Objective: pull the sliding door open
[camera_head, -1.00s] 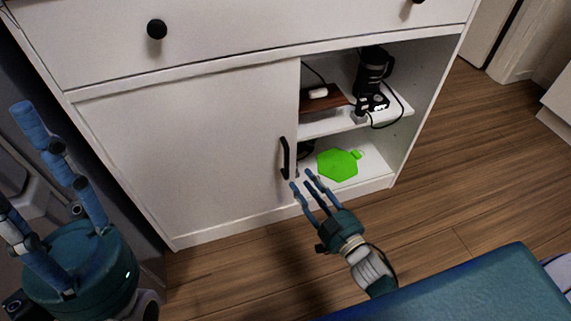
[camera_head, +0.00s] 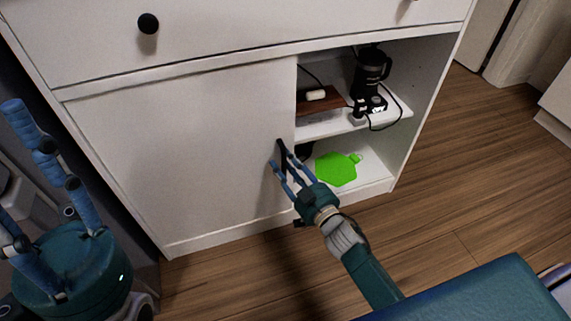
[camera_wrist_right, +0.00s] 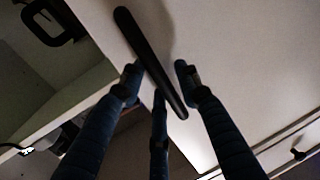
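The white sliding door (camera_head: 180,150) covers the left part of the cabinet front. Its black bar handle (camera_head: 281,150) stands near the door's right edge and also shows in the right wrist view (camera_wrist_right: 145,50). My right gripper (camera_head: 284,166) is at the handle's lower part. In the right wrist view its blue fingers (camera_wrist_right: 158,85) are spread, with fingertips on both sides of the handle. I cannot tell whether they touch it. My left gripper (camera_head: 45,190) is open and empty at the lower left, away from the door.
The cabinet's right part is open. A black coffee machine (camera_head: 369,80) and a brown board (camera_head: 318,102) are on its shelf (camera_head: 330,127). A green hexagonal item (camera_head: 335,170) lies on the cabinet floor. A drawer with a black knob (camera_head: 148,23) is above the door.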

